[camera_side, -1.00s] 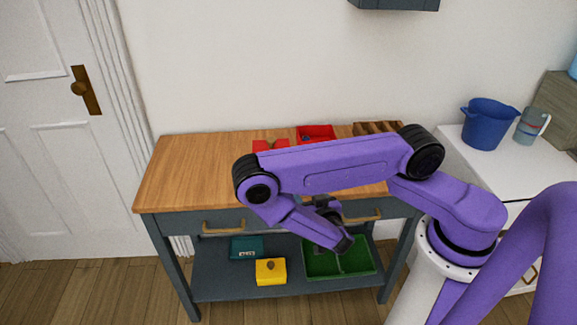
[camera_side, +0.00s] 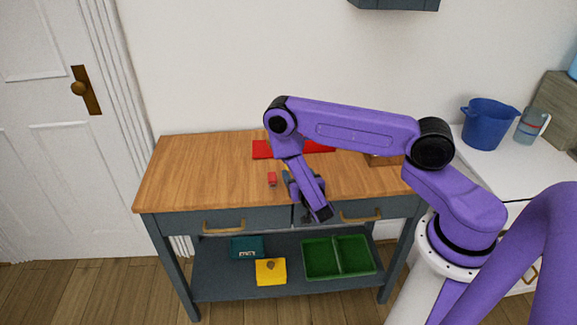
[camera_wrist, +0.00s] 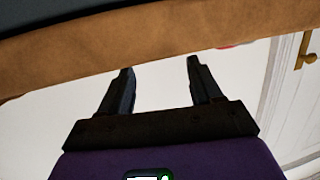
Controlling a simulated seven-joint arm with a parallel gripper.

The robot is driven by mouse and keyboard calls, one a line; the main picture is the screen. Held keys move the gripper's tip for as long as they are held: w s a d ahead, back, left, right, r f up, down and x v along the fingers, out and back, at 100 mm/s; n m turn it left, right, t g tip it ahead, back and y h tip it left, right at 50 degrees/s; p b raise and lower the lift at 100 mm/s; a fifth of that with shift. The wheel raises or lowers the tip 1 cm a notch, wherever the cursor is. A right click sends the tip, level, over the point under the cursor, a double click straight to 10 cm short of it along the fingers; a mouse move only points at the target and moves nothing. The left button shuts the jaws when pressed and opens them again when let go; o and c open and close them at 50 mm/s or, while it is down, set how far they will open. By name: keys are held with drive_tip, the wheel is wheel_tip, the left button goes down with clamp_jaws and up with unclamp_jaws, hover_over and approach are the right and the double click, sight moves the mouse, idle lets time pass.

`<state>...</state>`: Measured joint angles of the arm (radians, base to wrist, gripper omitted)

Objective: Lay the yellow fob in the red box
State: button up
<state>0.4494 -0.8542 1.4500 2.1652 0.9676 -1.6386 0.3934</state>
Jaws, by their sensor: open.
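A red box (camera_side: 320,147) stands at the back of the wooden table in the side view, mostly hidden behind my arm. Another red part (camera_side: 262,149) shows to its left; I cannot tell whether they are one piece. A small yellow bit (camera_side: 285,167) shows beside my forearm, perhaps the yellow fob, mostly covered. My gripper (camera_wrist: 160,75) is open and empty in the wrist view, its fingers towards the table's edge. In the side view my wrist is at the table's front edge and hides the fingers.
A small red object (camera_side: 272,179) lies on the tabletop (camera_side: 190,175), whose left part is clear. A brown wooden item (camera_side: 384,160) is at the right. The lower shelf holds a teal box (camera_side: 245,247), a yellow box (camera_side: 270,273) and a green two-part tray (camera_side: 338,257).

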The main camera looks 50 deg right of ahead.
drive_tip(key=shift+x, duration=2.8)
drive_tip(key=shift+w+a+f, duration=0.1)
drive_tip(key=shift+a+f, duration=0.05)
drive_tip(key=shift+a, duration=0.1)
drive_tip(key=shift+c, duration=0.3)
clamp_jaws()
